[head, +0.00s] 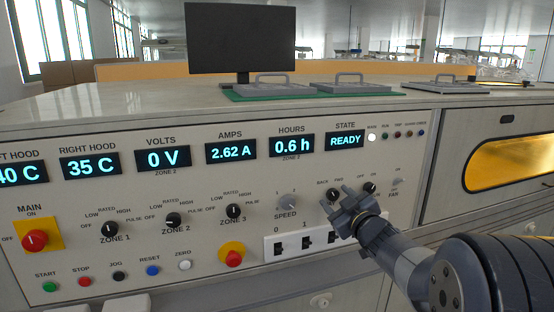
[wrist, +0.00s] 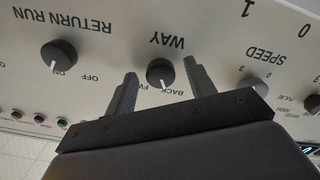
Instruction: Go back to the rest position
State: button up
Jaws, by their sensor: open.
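My gripper (head: 341,203) is in front of the right part of the control panel (head: 120,195). In the wrist view my gripper (wrist: 160,85) has its two fingers apart, with the black WAY knob (wrist: 160,72) showing between them. I cannot tell whether either finger touches the knob. The knob's white mark points toward the BACK and FWD lettering. The black RETURN RUN knob (wrist: 58,56) is to the left in the wrist view, and the grey SPEED knob (wrist: 253,85) is to the right. In the head view my gripper partly hides the WAY knob and the switches below it.
The displays include a STATE display (head: 345,142) reading READY. A red MAIN knob (head: 34,240) and a red knob on yellow (head: 232,256) are on the panel. A monitor (head: 240,40) and handled grey plates (head: 350,85) are on top. A yellow window (head: 512,163) is at right.

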jog(key=m+p, duration=0.2)
jog(key=m, duration=0.3)
jog(key=shift+r, duration=0.1)
jog(key=p+v, duration=0.1)
jog(key=v, duration=1)
jog(key=shift+a, duration=0.1)
